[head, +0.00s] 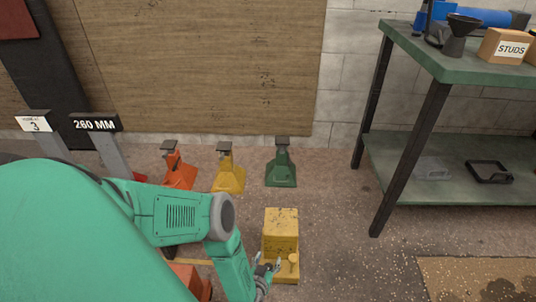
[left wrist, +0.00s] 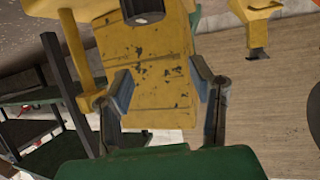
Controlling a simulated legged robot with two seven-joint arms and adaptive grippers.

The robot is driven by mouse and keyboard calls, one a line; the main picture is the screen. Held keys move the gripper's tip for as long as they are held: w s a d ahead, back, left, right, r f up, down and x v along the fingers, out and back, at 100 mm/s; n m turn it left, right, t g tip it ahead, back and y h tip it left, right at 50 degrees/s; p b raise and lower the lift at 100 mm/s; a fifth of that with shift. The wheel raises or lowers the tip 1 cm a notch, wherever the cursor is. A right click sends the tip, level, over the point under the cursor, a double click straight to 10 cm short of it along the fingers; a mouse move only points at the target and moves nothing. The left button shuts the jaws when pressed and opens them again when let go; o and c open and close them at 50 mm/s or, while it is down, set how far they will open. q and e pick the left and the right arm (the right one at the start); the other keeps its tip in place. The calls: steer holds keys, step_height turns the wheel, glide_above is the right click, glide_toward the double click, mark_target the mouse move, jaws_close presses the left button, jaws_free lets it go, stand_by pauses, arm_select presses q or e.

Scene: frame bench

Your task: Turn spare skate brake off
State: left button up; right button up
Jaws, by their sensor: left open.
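The spare skate is a worn yellow block (head: 281,230) on a low yellow base on the floor, right of my arm in the head view. A yellow post with a round cap (head: 293,259), which looks like the brake handle, stands at its near right side. My left gripper (head: 267,267) is open beside the post, on its left. In the left wrist view the scene is tilted over; the yellow block (left wrist: 150,70) shows beyond and between my open fingers (left wrist: 163,88). The capped post (left wrist: 78,50) is left of both fingers, not between them. My right gripper is not in view.
Orange (head: 180,172), yellow (head: 229,177) and green (head: 281,168) jack stands are by the wall. A green-topped bench (head: 455,62) stands at right. An orange object (head: 191,281) is partly hidden by my arm. Floor right of the skate is clear.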

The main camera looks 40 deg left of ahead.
mark_target(272, 244)
arm_select(q)
steer(key=shift+r, duration=2.2)
